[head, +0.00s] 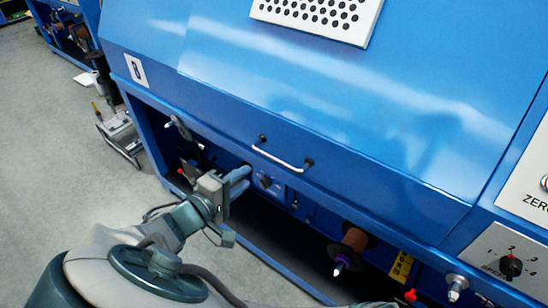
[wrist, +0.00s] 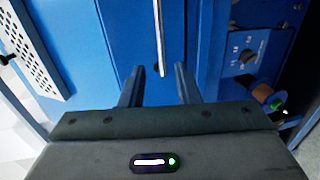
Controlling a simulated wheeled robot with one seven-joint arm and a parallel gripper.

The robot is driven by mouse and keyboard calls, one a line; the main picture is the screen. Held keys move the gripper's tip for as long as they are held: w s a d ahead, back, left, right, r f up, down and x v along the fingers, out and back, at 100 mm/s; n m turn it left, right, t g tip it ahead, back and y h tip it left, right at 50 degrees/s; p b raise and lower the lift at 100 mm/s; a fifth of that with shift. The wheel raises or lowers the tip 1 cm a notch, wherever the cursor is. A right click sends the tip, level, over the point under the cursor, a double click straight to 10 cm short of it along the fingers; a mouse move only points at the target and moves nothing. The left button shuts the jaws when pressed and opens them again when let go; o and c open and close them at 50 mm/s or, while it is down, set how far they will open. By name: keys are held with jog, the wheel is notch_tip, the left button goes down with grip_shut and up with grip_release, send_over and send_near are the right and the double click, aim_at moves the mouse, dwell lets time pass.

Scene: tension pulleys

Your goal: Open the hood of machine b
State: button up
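The blue hood (head: 300,90) of the machine is down, with a metal bar handle (head: 282,157) on black mounts along its lower front edge. My gripper (head: 240,180) is just left of and slightly below the handle in the head view, apart from it. In the wrist view my gripper (wrist: 158,85) shows its two fingers spread with a clear gap and nothing between them. The handle (wrist: 160,38) appears ahead of the gap as a thin bright vertical bar. A label plate (head: 136,70) with a dark mark is on the machine's left; I cannot read it surely.
Below the hood is an open bay with a brown spool (head: 354,240), knobs and a lever. A speed dial panel (head: 508,262) is at the right. A perforated vent plate (head: 318,15) is on top. Grey floor at the left is mostly free, with a small metal device (head: 120,134).

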aim_at(272, 159)
jog(key=x, duration=1.2)
jog(key=shift+w+d, duration=0.2)
grip_shut()
